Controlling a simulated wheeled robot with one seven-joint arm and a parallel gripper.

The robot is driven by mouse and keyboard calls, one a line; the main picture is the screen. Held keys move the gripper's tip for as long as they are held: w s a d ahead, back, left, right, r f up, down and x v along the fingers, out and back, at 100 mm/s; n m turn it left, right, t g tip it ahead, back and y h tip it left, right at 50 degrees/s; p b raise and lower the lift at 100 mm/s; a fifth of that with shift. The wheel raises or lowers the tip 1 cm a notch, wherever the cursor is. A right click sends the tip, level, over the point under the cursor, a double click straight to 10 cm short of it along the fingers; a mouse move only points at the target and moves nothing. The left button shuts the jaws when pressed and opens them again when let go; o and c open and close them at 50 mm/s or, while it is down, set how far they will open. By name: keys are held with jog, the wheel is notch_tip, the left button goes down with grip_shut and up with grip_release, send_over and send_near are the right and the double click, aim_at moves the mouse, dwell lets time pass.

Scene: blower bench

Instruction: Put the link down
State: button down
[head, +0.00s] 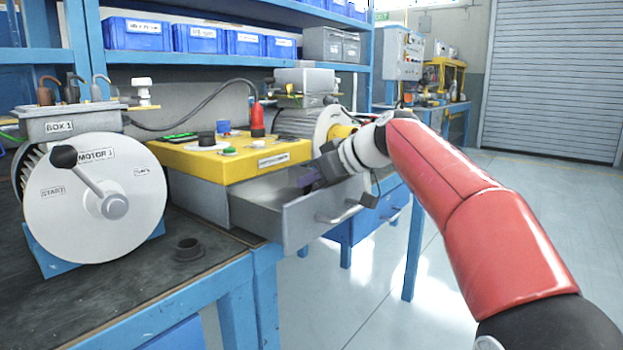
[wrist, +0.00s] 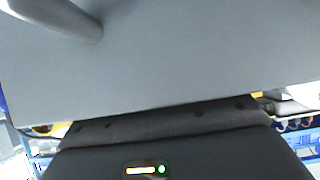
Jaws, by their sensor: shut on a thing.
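My gripper (head: 314,176) is at the open grey drawer (head: 305,222), just behind its front panel and low over the opening. It is shut on the link. Only a small dark purple patch shows at the fingertips in the head view, and I cannot tell whether it is the link or part of a finger. I cannot tell whether the link touches the drawer floor. In the wrist view the drawer's grey front panel (wrist: 170,65) fills most of the picture, with its handle (wrist: 60,18) at the upper left. The fingertips and link are hidden there.
A yellow control box (head: 225,160) with knobs and a red lever sits above the drawer. A motor with a white disc and crank (head: 100,195) stands on the left bench. A small dark ring (head: 189,248) lies on that bench. Open floor lies to the right.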

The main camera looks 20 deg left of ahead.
jog(key=c, duration=1.5)
grip_release()
jog(key=shift+o, duration=0.2)
jog(key=shift+r+p, duration=0.3)
jog(key=shift+p, duration=0.1)
jog(key=shift+r+p, duration=0.5)
jog(key=shift+r, duration=0.05)
jog(key=v, duration=1.1)
jog(key=shift+d, duration=0.45)
jog(key=shift+s+f, duration=0.1)
jog(key=shift+s, duration=0.05)
